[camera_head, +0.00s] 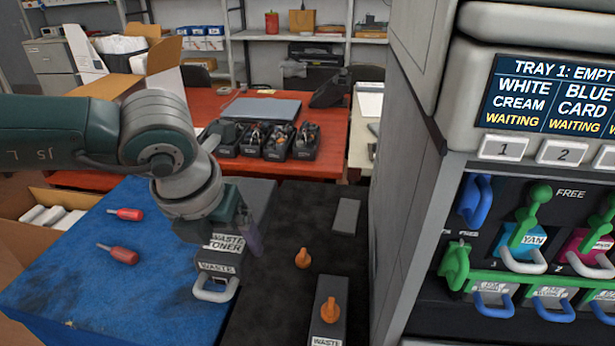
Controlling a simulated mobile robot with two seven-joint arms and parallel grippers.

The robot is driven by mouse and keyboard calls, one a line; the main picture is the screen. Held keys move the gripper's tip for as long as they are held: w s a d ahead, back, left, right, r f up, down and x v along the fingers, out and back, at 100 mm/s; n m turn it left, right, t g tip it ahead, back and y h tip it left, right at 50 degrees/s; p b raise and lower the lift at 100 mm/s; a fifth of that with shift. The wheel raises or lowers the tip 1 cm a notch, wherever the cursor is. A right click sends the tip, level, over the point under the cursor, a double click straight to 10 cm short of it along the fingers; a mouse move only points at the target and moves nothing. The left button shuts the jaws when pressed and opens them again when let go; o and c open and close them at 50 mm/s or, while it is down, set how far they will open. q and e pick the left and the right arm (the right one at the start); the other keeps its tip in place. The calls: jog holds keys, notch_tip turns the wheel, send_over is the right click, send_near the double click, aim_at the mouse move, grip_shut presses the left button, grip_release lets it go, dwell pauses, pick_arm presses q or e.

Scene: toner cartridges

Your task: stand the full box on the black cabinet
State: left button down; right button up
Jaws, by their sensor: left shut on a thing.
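My left gripper (232,218) points down and is shut on a dark grey box with "WASTE TONER" and "WASTE" labels (222,243) and a pale handle at its front. The gripper hides the top of this box. The box appears roughly upright at the border between the blue mat (60,260) and a black top (285,225), which looks like the black cabinet. I cannot tell whether its underside touches anything. Another box labelled "WASTE" (328,320), with an orange knob, is on the black top at the front right. My right gripper is not in view.
Two red-handled items (124,256) lie on the blue mat. A loose orange knob (303,259) and a grey block (346,215) are on the black top. A tall grey machine (405,200) walls off the right side. A red table (325,165) stands behind.

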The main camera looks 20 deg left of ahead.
pick_arm(q)
notch_tip(320, 180, down, 24)
jog(key=b, duration=2.1)
jog(key=shift+f, duration=0.15)
jog(key=shift+f+b, duration=0.1)
jog(key=shift+b, duration=0.2)
jog(key=shift+f, duration=0.3)
grip_release()
jog(key=shift+s+r, duration=0.1)
jog(key=shift+r, duration=0.25)
jog(key=p+v, duration=0.3)
jog(key=v, duration=0.6)
